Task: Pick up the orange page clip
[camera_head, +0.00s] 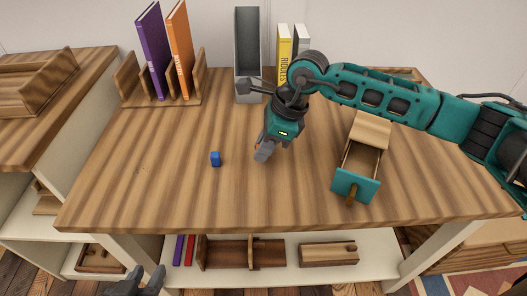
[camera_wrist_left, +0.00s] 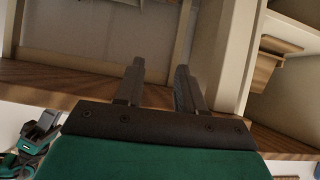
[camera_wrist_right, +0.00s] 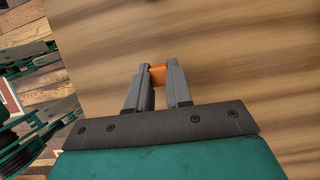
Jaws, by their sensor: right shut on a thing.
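The orange page clip (camera_wrist_right: 158,75) shows between the fingertips of my right gripper (camera_wrist_right: 159,82) in the right wrist view. The fingers are shut on it, just over the wooden tabletop. I cannot tell whether the clip touches the table. In the head view my right gripper (camera_head: 262,153) points down near the middle of the table, and the clip is hidden there. My left gripper (camera_head: 141,281) is low at the front left, below the table's front edge. In the left wrist view its fingers (camera_wrist_left: 160,80) are apart with nothing between them.
A small box with a pulled-out teal-fronted drawer (camera_head: 354,187) stands to the right. At the back are a rack with purple (camera_head: 151,50) and orange books (camera_head: 179,48) and a grey holder (camera_head: 248,45). The table's left front is clear.

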